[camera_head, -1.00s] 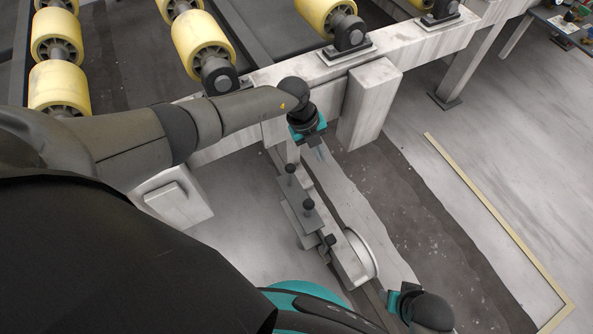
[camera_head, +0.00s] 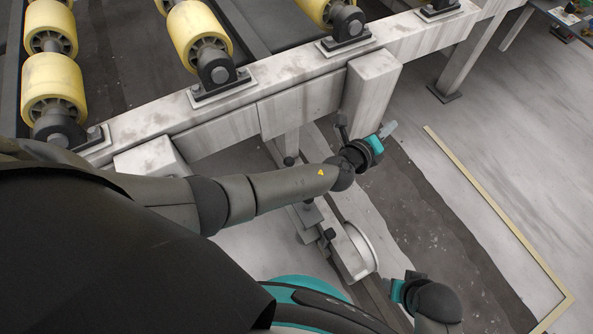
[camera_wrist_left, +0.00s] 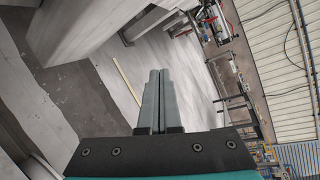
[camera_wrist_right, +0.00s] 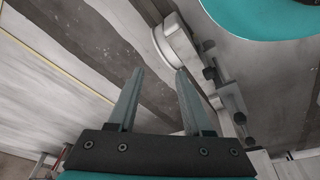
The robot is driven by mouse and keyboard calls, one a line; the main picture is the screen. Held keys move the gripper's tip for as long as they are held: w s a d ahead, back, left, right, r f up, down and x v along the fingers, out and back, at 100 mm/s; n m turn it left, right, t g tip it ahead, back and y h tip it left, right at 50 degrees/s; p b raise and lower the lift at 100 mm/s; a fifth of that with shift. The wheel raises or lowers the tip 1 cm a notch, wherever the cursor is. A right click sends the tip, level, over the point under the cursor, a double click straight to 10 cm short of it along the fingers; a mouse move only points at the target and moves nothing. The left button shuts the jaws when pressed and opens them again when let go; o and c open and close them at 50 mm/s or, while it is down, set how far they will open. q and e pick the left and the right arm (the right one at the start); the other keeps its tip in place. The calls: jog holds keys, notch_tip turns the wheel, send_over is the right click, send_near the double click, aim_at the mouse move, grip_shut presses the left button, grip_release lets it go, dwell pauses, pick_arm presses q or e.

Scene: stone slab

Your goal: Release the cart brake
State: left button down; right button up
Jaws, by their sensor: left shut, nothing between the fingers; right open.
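The pale metal assembly low beside the conveyor has a round white wheel (camera_head: 357,247) and black knobs, one knob (camera_head: 330,234) near the wheel. Another black-knobbed lever (camera_head: 341,119) stands beside my left wrist. I cannot tell which part is the brake. My left gripper (camera_head: 388,130) is shut and empty, pointing right past the white leg; its closed fingers show in the left wrist view (camera_wrist_left: 158,75). My left arm hides part of the assembly. My right gripper is open and empty in the right wrist view (camera_wrist_right: 159,72), with the wheel (camera_wrist_right: 178,42) and knobs (camera_wrist_right: 210,73) beyond its fingertips.
The conveyor's white frame (camera_head: 295,72) with yellow rollers (camera_head: 196,36) and a thick white leg (camera_head: 368,88) stand close to my left gripper. A yellow floor line (camera_head: 490,205) bounds open floor at the right. A table with small objects (camera_head: 572,18) is far right.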

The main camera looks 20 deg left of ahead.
pick_arm(q)
jog(key=s+a+f+g+y, duration=0.2)
jog(key=s+a+f+y, duration=0.1)
jog(key=s, duration=0.3)
jog(key=s+a+f+n+g+y, duration=0.1)
jog(key=s+a+f+g+y, duration=0.2)
jog(key=s+y, duration=0.2)
jog(key=s+a+f+g+y, duration=0.3)
jog(key=s+y, duration=0.1)
jog(key=s, duration=0.3)
jog(key=shift+s+a+f+n+y+b, duration=0.15)
jog(key=shift+s+f+n+y+b, duration=0.1)
jog(key=shift+s+n+y+b, duration=0.15)
pick_arm(e)
jog(key=shift+w+r, duration=0.3)
jog(key=shift+r, duration=0.2)
jog(key=shift+w+r, duration=0.25)
jog(key=shift+r, duration=0.25)
pick_arm(q)
jog(key=shift+w, duration=0.1)
